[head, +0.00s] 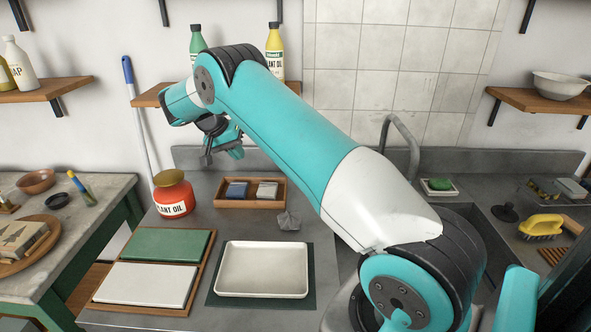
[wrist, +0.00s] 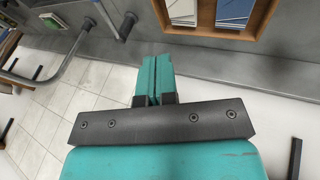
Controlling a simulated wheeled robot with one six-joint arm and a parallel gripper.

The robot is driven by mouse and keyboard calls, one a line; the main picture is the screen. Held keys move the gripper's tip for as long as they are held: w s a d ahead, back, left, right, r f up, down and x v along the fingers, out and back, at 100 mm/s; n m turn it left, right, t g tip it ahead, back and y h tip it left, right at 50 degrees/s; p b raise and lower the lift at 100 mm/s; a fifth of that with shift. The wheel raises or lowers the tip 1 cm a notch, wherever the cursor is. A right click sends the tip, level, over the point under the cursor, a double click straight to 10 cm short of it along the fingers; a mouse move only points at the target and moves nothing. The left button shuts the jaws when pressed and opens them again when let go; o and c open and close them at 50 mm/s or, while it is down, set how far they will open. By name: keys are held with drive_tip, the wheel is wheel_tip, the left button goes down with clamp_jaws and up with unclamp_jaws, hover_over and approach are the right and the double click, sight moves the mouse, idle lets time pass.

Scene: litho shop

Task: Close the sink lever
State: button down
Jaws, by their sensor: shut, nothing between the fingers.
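The sink faucet (head: 408,145) is a grey curved pipe by the back wall, right of my arm. In the wrist view the faucet pipe (wrist: 72,52) bends across the upper left. A short grey rod with a dark end (wrist: 126,25) stands beside it and looks like the sink lever. In the head view I cannot make out the lever; my arm covers that area. My gripper (head: 232,150) is shut and empty above the back of the counter, left of the faucet. In the wrist view its closed teal fingers (wrist: 153,72) are apart from the rod.
A wooden tray (head: 249,203) with small blocks lies below my gripper. A red plant oil jar (head: 173,194) stands left of it. A white tray (head: 262,270) is nearer. A shelf with bottles (head: 150,97) is behind my arm. A soap dish (head: 438,188) is right.

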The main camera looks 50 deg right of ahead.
drive_tip(key=s+d+f+m+g+b, duration=0.2)
drive_tip(key=s+d+f+m+b, duration=0.3)
drive_tip(key=s+d+f+b, duration=0.3)
drive_tip(key=shift+s+d+f+m+g, duration=0.4)
drive_tip(key=shift+s+d+f, duration=1.3)
drive_tip(key=shift+d+f, duration=0.65)
drive_tip(key=shift+a+f, duration=0.2)
drive_tip(key=shift+a, duration=0.1)
